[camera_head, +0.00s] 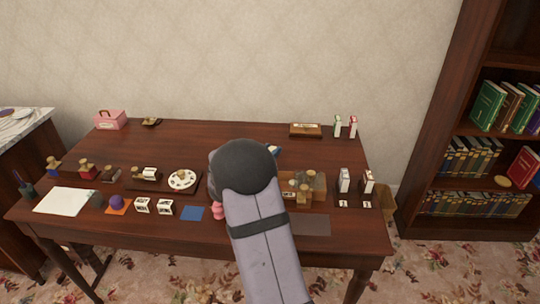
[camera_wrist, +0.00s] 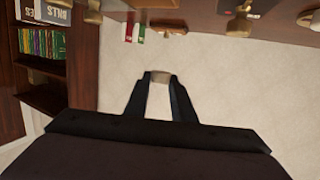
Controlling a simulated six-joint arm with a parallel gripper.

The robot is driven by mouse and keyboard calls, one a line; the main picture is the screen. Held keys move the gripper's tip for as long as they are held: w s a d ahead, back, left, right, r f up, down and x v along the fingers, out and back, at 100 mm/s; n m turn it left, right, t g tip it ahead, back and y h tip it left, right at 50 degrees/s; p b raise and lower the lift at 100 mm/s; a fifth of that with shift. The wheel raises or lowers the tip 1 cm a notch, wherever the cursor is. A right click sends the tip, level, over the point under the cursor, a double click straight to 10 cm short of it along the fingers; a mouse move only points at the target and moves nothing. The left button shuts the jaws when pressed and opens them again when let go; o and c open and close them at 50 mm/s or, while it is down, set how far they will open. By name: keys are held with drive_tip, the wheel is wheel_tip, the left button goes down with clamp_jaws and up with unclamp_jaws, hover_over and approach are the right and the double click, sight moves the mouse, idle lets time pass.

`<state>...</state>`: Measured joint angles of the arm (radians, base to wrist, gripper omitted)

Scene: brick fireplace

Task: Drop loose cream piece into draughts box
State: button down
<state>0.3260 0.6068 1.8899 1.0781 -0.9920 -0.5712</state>
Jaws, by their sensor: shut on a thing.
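My gripper (camera_wrist: 159,79) shows in the wrist view, its two dark fingers closed on a small pale piece (camera_wrist: 160,76), which I take to be the cream piece. It is held clear of the table, with pale background behind it. In the head view my arm hides the gripper and the piece. A wooden box with a pale label (camera_head: 305,130) lies at the back right of the table. An open-looking wooden box with small pieces (camera_head: 318,184) stands right of my arm, partly covered by it. I cannot tell which is the draughts box.
The dark wooden table (camera_head: 190,140) carries a pink case (camera_head: 111,120), a white plate (camera_head: 182,180), white paper (camera_head: 65,201) and several small blocks. Upright red and green boxes (camera_head: 345,127) stand at the back right. A bookcase (camera_head: 445,150) is to the right.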

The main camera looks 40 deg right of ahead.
drive_tip(key=shift+r, duration=0.1)
drive_tip(key=s+d+p, duration=0.4)
drive_tip(key=p, duration=0.6)
drive_tip(key=shift+s+r+p, duration=0.15)
drive_tip(key=shift+r+p, duration=0.2)
drive_tip(key=shift+r, duration=0.1)
drive_tip(key=shift+d+f, duration=0.1)
drive_tip(key=shift+f, duration=0.05)
drive_tip(key=shift+f+b, duration=2.2)
drive_tip(key=shift+f, duration=0.65)
drive_tip(key=c, duration=1.4)
unclamp_jaws()
